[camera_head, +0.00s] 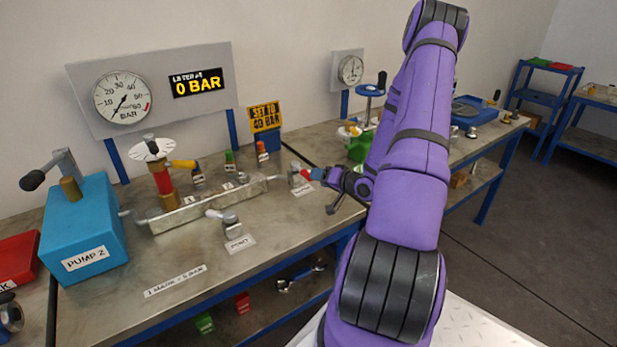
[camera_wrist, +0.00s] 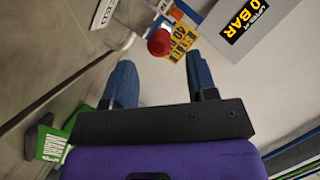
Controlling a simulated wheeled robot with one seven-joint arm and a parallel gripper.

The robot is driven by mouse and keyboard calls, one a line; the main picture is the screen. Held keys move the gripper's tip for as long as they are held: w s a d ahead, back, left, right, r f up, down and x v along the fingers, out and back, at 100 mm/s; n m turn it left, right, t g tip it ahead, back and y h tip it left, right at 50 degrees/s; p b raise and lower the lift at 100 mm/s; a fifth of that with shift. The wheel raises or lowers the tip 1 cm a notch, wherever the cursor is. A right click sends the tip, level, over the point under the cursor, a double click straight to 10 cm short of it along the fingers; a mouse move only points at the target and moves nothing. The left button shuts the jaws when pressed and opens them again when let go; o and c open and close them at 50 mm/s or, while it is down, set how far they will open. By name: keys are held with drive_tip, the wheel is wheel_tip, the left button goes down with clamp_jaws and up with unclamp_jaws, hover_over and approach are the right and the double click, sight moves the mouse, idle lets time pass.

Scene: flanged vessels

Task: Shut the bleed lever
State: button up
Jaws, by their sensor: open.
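The bleed lever has a red knob (camera_wrist: 158,42). In the head view the red end (camera_head: 306,173) shows at the right end of the grey manifold, above a small metal fitting (camera_head: 297,180) and a white label. My gripper (camera_head: 324,190) is just right of the knob. In the wrist view my gripper (camera_wrist: 160,64) has its two blue fingers apart. The red knob lies between their lines, just beyond the tips, with no visible contact. The lever's shaft and pivot are partly hidden behind the knob.
The manifold (camera_head: 205,207) carries a red post with a white top (camera_head: 158,175). The PORT lever (camera_head: 228,218) stands in front. The display (camera_head: 197,83) reads 0 BAR. A yellow sign (camera_head: 265,118) is behind.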

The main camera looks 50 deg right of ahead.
sight(308, 176)
drive_tip(key=x, duration=0.5)
drive_tip(key=shift+w+f, duration=0.1)
drive_tip(key=shift+w, duration=0.3)
clamp_jaws()
